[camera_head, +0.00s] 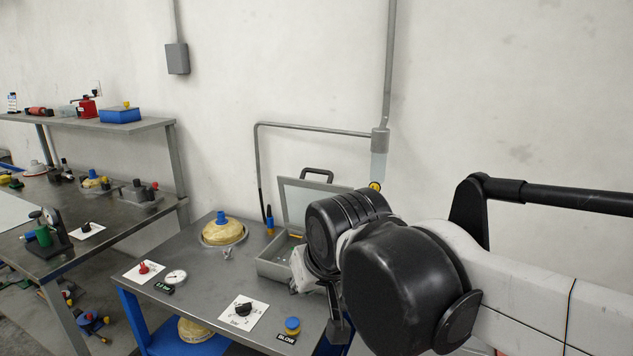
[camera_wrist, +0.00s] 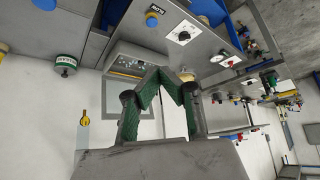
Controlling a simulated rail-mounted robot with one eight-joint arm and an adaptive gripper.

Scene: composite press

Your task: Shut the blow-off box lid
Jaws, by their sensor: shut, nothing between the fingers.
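The blow-off box (camera_head: 268,269) is a grey open-topped box at the back of the near table in the head view. Its framed lid (camera_head: 297,202) stands raised at the back, with a dark handle (camera_head: 317,172) on top. My arm covers the right part of the box and lid. The box also shows in the wrist view (camera_wrist: 122,71), open, with small yellow pieces inside. My gripper (camera_wrist: 160,73) has green fingers with tips together and nothing between them. The fingers appear in front of the box and the lid's pale panel; contact cannot be told. The head view mostly hides the gripper.
On the near table are a round yellow-topped device (camera_head: 223,233), a gauge (camera_head: 176,277), a black knob on a white plate (camera_head: 243,310) and a blue BLOW button (camera_head: 292,325). A blue-handled tool (camera_head: 269,220) stands beside the box. A wall pipe (camera_head: 320,129) runs behind it.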

